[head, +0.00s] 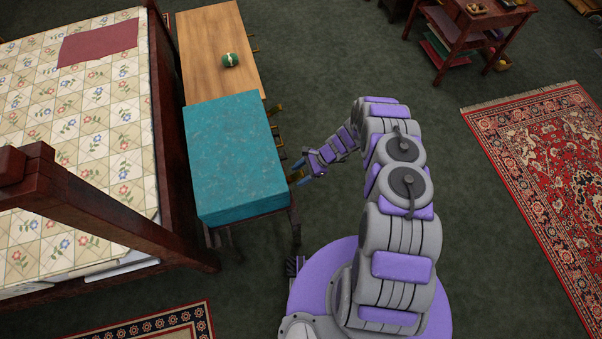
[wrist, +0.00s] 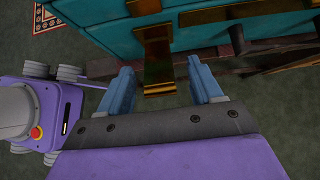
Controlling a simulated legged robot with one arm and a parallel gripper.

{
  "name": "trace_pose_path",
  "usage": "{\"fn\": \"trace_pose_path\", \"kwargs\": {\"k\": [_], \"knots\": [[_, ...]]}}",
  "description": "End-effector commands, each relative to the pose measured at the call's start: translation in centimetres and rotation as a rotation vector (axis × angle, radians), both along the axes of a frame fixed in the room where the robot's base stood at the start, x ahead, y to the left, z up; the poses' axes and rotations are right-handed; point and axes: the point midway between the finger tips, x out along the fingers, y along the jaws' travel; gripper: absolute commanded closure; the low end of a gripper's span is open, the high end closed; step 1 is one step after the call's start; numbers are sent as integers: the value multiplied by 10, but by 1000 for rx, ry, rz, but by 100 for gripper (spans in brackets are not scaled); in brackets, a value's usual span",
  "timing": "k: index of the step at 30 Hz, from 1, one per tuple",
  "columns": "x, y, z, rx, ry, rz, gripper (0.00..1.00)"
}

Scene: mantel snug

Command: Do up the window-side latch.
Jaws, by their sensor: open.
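A teal chest (head: 236,150) with a closed-looking lid stands on a low stand beside the bed; its side also shows in the wrist view (wrist: 100,22). A brass latch (wrist: 156,58) projects from that side, with its lower end between my fingers. Another brass piece (head: 274,109) shows at the chest's far right edge in the head view. I cannot tell which latch is window-side, nor whether either is fastened. My gripper (wrist: 165,85) is open, its two blue fingers on either side of the latch end, with no clear contact. In the head view my gripper (head: 300,174) is beside the chest's near right edge.
A wooden cabinet (head: 212,35) with a green round object (head: 230,60) on top adjoins the chest. A bed (head: 75,140) and its dark post (head: 95,210) stand left. A red rug (head: 545,165) lies right.

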Motion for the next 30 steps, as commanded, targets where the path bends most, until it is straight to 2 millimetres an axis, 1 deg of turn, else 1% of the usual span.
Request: {"fn": "trace_pose_path", "kwargs": {"k": [5,25,30], "knots": [[0,0,0,0,0,0,36],[0,0,0,0,0,0,100],[0,0,0,0,0,0,100]]}}
